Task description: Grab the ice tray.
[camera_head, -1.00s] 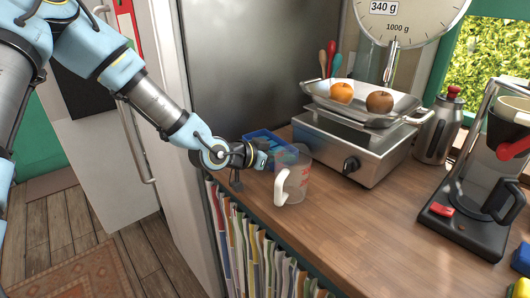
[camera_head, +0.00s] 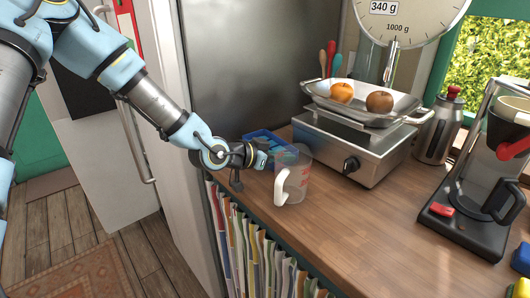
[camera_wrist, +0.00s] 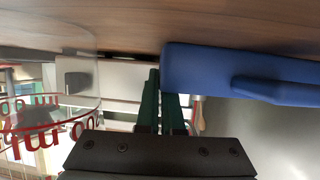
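The ice tray (camera_head: 258,134) is blue and sits on the counter beside the grey panel, partly hidden by my gripper and by a clear measuring cup. In the wrist view the ice tray (camera_wrist: 235,75) fills the upper right, with its near edge at the fingers. My gripper (camera_head: 264,158) is low at the tray's near side. The tray covers the tip of the right finger.
The measuring cup (camera_head: 297,180) with a white handle stands close to the right of my gripper. A scale (camera_head: 350,150) with fruit in its pan is behind it. A coffee maker (camera_head: 470,215) stands at the right. The front middle of the counter is clear.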

